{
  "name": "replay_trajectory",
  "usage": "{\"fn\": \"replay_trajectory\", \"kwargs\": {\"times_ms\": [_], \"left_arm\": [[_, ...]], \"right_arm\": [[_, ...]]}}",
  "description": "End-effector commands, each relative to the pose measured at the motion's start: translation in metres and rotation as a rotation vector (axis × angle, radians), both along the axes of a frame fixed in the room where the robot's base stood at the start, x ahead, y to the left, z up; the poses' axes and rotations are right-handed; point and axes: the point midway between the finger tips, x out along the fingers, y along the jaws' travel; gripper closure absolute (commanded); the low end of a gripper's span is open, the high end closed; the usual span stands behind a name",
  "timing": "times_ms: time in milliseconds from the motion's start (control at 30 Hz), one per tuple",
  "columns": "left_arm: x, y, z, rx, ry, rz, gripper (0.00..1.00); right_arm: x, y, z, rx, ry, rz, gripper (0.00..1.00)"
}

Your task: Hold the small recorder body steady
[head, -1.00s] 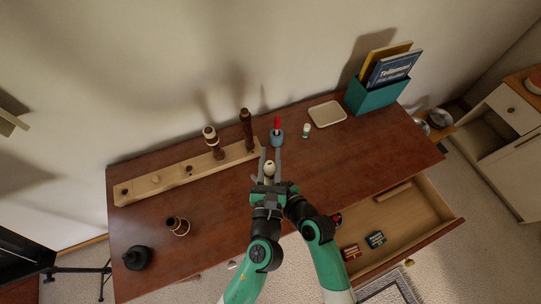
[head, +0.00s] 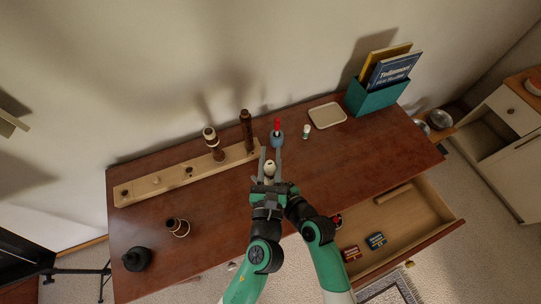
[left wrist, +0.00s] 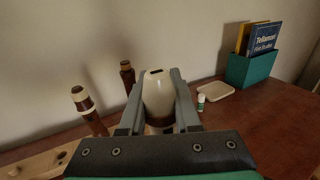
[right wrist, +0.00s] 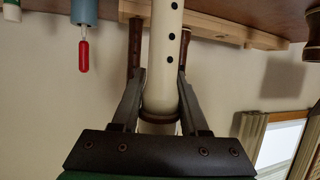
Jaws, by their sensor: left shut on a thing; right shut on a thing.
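The small recorder body is cream with dark finger holes and a brown ring. In the head view its pale end (head: 269,167) shows between the fingers of my left gripper (head: 270,155). In the left wrist view its slotted upper part (left wrist: 157,95) stands between the left fingers, which are shut on it. In the right wrist view the holed tube (right wrist: 165,55) runs between the fingers of my right gripper (right wrist: 157,85), also shut on it. In the head view the right gripper is largely hidden beside the left one.
Behind is a wooden stand (head: 155,181) bearing brown pieces. A blue holder (head: 277,139) with a red-handled item, a small bottle (head: 306,131), a tray (head: 327,115) and a teal book box (head: 376,97) stand to the right. A drawer (head: 402,216) is open in front.

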Motion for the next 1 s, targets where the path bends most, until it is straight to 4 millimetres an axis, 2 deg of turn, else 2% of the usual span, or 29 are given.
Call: {"fn": "replay_trajectory", "kwargs": {"times_ms": [33, 1000], "left_arm": [[0.001, -0.001, 0.008, -0.004, -0.018, -0.002, 1.00], [0.001, 0.000, 0.031, -0.002, -0.008, 0.000, 1.00]], "right_arm": [[-0.004, 0.000, -0.008, -0.008, 0.019, 0.004, 1.00], [-0.001, 0.000, -0.002, -0.002, 0.006, 0.001, 1.00]]}}
